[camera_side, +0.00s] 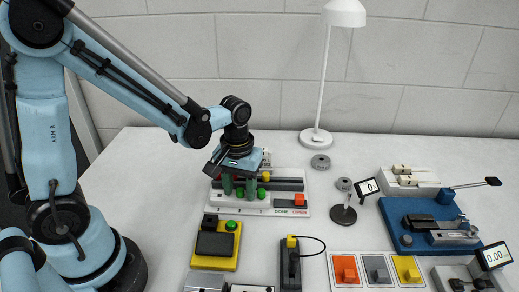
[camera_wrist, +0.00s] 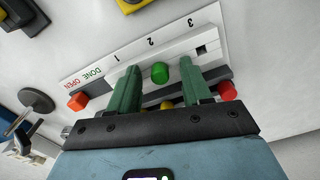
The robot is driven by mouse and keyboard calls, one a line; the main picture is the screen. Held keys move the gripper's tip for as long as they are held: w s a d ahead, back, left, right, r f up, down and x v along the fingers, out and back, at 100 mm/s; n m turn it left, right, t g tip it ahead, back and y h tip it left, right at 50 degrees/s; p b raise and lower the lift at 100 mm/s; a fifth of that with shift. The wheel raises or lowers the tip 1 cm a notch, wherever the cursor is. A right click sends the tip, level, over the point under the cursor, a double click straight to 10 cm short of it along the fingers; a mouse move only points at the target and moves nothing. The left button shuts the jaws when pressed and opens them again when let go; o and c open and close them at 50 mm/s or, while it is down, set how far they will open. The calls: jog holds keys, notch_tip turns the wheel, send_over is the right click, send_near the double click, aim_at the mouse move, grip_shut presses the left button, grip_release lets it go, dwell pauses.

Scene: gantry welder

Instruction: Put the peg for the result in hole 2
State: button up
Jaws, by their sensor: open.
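The long white peg board (camera_side: 234,208) stands under my gripper in the side view, and its labels 1, 2, 3, DONE and OPEN read in the wrist view (camera_wrist: 176,37). A green peg (camera_wrist: 160,72) with a round head stands by label 2, between my gripper's (camera_wrist: 155,83) two dark green fingers. A dark square hole (camera_wrist: 201,50) by label 3 looks empty. A yellow peg head (camera_wrist: 167,104) and a red one (camera_wrist: 227,90) show farther back, partly hidden by my gripper. My gripper (camera_side: 239,188) is open, fingers apart around the green peg.
An orange block (camera_side: 299,199) sits at the board's OPEN end. A yellow box with a green button (camera_side: 231,226) and a black switch with a yellow top (camera_side: 290,262) stand in front. A blue fixture (camera_side: 422,226) and several coloured switches (camera_side: 376,269) lie right. A lamp (camera_side: 316,138) stands behind.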

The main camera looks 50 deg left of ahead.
jog(key=shift+r, duration=0.1)
notch_tip(320, 180, up, 12)
dwell(0.8)
